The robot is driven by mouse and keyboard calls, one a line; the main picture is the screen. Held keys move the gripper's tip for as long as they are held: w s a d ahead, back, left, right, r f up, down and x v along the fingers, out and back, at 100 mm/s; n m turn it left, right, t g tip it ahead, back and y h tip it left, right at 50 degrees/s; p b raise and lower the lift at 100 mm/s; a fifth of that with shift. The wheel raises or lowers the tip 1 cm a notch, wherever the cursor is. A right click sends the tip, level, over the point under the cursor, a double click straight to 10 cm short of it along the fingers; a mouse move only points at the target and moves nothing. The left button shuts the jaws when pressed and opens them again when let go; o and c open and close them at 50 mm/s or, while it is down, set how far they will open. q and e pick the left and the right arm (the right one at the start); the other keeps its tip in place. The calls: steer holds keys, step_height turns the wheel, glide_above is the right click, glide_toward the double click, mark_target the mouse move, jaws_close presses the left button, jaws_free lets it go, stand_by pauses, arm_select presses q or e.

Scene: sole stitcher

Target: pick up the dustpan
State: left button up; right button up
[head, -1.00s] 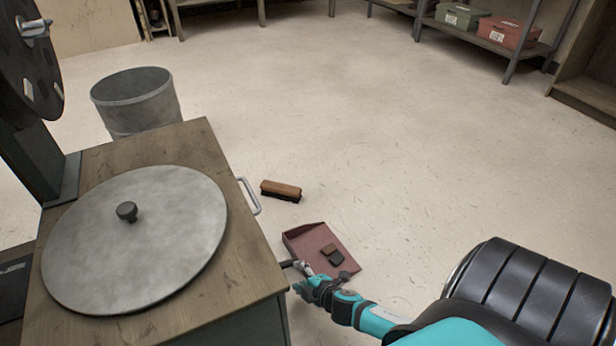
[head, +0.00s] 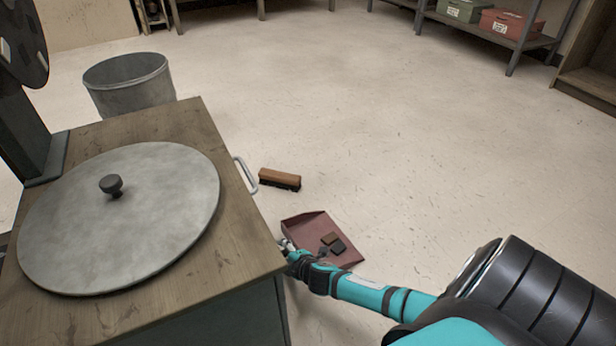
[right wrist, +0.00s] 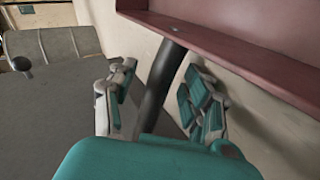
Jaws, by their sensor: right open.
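The dark red dustpan (head: 303,228) lies on the floor beside the wooden-topped cabinet in the head view. My right gripper (head: 286,246) is at the pan's left side, by the cabinet edge. In the right wrist view the dark handle (right wrist: 163,80) runs between the fingers of my open right gripper (right wrist: 158,92), with a finger on either side. The pan (right wrist: 230,45) shows above right there. Whether a finger touches the handle is unclear. My left gripper is out of view.
The cabinet (head: 235,262) with a round metal lid (head: 120,215) stands close on the left of the dustpan. A brush (head: 280,178) lies on the floor beyond the pan. A grey bin (head: 130,88) is behind the cabinet. The floor to the right is clear.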

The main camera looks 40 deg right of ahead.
steer(key=shift+c, duration=0.4)
jaws_close()
steer(key=shift+r, duration=0.1)
